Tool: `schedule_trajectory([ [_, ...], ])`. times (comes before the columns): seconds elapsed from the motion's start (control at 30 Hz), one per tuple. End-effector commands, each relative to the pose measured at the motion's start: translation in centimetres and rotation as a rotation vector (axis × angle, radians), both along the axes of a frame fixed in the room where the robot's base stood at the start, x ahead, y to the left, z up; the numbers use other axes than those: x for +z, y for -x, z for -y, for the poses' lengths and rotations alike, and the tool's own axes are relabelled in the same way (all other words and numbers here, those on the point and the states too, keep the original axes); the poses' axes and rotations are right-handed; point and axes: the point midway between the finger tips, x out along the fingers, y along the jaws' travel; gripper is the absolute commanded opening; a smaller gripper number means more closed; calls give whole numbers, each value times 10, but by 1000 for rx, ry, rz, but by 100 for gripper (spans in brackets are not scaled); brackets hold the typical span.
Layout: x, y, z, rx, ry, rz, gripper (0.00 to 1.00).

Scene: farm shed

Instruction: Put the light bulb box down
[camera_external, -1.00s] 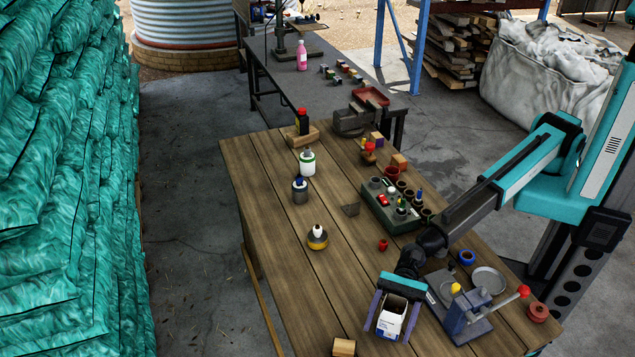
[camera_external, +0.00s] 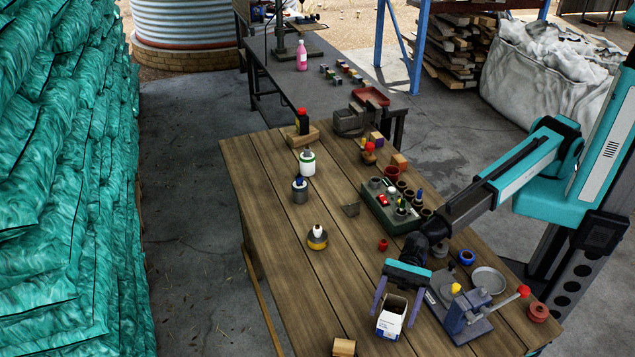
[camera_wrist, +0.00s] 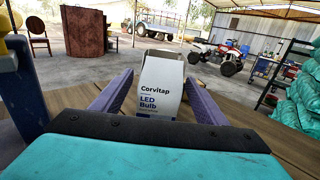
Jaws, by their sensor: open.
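The light bulb box (camera_external: 391,318) is a white carton with a blue lower part and an open top. It stands upright on the wooden table (camera_external: 283,262) near its front. In the wrist view the box (camera_wrist: 161,84) shows "Corvitap LED Bulb" and stands ahead between the two spread fingers, with a gap on both sides.
A grey-blue press (camera_external: 466,312) with a red-knobbed lever stands close to the right of the box. A small wooden block (camera_external: 344,347) lies to the front left. A yellow-and-grey bottle (camera_external: 317,238) stands farther left. The table left of the box is mostly clear.

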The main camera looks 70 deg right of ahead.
Motion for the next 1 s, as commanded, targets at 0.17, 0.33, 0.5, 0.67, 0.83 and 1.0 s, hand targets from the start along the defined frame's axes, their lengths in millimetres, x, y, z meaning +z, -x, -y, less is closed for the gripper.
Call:
schedule_trajectory([
  [0.17, -1, 0, 18, 0, 0, 2, 67],
  [0.33, 0, 0, 27, 0, -1, 1, 67],
  [0.5, 0, 0, 29, 1, 0, 0, 67],
  [0.67, 0, 0, 29, 1, 0, 1, 67],
  [0.83, 0, 0, 29, 1, 0, 1, 67],
  [1.0, 0, 0, 29, 1, 0, 1, 67],
])
